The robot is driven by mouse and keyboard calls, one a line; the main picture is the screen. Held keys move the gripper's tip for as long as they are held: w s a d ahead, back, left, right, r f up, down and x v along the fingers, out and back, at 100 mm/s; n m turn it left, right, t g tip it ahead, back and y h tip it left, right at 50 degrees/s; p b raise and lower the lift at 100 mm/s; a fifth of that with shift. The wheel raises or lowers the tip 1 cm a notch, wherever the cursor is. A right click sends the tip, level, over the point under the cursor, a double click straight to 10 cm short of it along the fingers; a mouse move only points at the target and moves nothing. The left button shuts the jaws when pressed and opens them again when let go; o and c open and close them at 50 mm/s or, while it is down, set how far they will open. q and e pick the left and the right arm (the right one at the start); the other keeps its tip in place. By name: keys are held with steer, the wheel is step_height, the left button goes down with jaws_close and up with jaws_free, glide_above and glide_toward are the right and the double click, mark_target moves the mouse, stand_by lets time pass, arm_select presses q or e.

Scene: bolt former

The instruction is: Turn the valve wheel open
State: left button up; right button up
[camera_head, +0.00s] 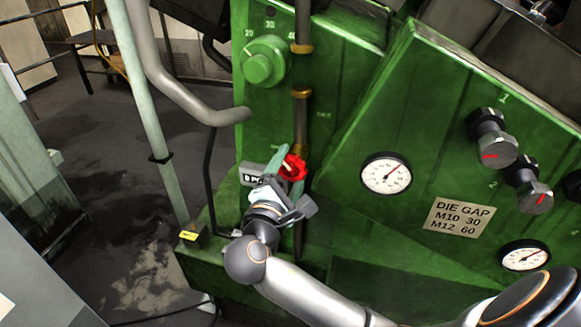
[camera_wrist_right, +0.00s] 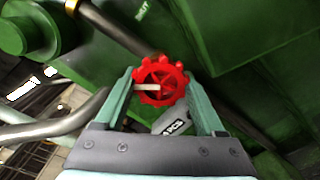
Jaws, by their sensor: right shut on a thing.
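The red valve wheel (camera_head: 293,168) sits on a vertical pipe at the front of the green machine. In the right wrist view the red wheel (camera_wrist_right: 160,82) shows its spokes and scalloped rim, with a pale pin at its middle. My right gripper (camera_head: 283,163) reaches it from below, and its two green fingers stand on either side of the rim. In the right wrist view the right gripper (camera_wrist_right: 160,84) is shut on the wheel. A grey tag with lettering (camera_wrist_right: 175,122) hangs just below the wheel. My left gripper is not in view.
The green machine panel (camera_head: 340,215) carries a gauge (camera_head: 386,174), black knobs (camera_head: 492,138) and a die gap label (camera_head: 459,218) to the right. A green round knob (camera_head: 264,62) sits upper left. A grey bent pipe (camera_head: 180,90) and open floor lie left.

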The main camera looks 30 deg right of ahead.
steer(key=n, duration=0.4)
steer(key=shift+n, duration=0.3)
steer(key=n, duration=0.3)
steer(key=shift+n, duration=0.4)
steer(key=n, duration=0.4)
steer(key=shift+n, duration=1.8)
steer(key=shift+s, duration=0.1)
steer(key=shift+n, duration=0.3)
steer(key=o, duration=1.3)
steer(key=shift+o, duration=0.2)
